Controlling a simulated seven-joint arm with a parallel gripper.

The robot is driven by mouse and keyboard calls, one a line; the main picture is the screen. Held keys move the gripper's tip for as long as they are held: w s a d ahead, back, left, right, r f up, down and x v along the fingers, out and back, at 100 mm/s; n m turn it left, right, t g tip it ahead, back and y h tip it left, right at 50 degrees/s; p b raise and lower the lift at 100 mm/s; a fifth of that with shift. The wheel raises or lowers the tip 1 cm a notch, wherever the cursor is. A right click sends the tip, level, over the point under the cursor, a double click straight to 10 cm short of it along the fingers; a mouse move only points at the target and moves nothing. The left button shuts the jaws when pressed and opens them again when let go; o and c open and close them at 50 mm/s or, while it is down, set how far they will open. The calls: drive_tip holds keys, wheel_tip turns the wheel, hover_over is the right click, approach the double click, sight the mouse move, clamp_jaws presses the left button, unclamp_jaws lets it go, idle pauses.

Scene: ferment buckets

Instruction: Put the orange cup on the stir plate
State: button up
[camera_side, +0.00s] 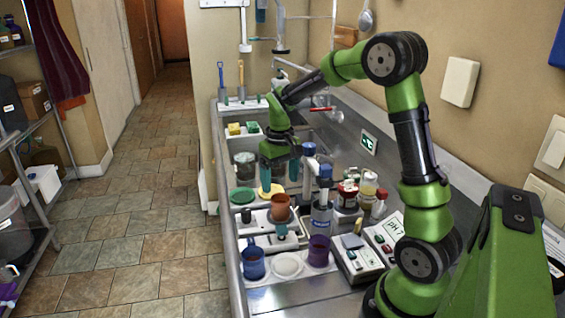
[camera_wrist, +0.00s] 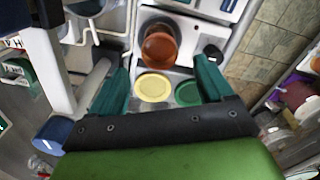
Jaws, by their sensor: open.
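The orange cup (camera_side: 281,207) stands upright on a pale, low unit (camera_side: 258,220) that looks like the stir plate. A small black object (camera_side: 246,215) is at the unit's left side. In the wrist view the cup (camera_wrist: 160,45) is at the top centre with its mouth showing, empty as far as I can see. My gripper (camera_side: 279,183) is above and behind the cup, pointing down, with its teal fingers apart and nothing between them. In the wrist view my gripper (camera_wrist: 163,68) is open and the cup lies beyond the fingertips, apart from them.
A yellow disc (camera_wrist: 153,88) and a green disc (camera_wrist: 188,93) lie behind the cup. A blue mug (camera_side: 253,263), a white dish (camera_side: 287,265) and a purple cup (camera_side: 319,251) stand in front. A blue-capped upright (camera_side: 323,200) and several jars are close on the right.

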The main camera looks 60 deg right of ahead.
drive_tip(key=s+a+r+t, duration=0.3)
drive_tip(key=s+a+r, duration=0.2)
drive_tip(key=a+r, duration=0.4)
drive_tip(key=s+a+r+t+y, duration=0.2)
drive_tip(key=s+a+t, duration=0.2)
drive_tip(key=s+a, duration=0.4)
drive_tip(key=shift+s+a+n, duration=0.2)
drive_tip(key=shift+s+n, duration=0.1)
drive_tip(key=shift+s, duration=0.2)
drive_tip(key=shift+r, duration=0.1)
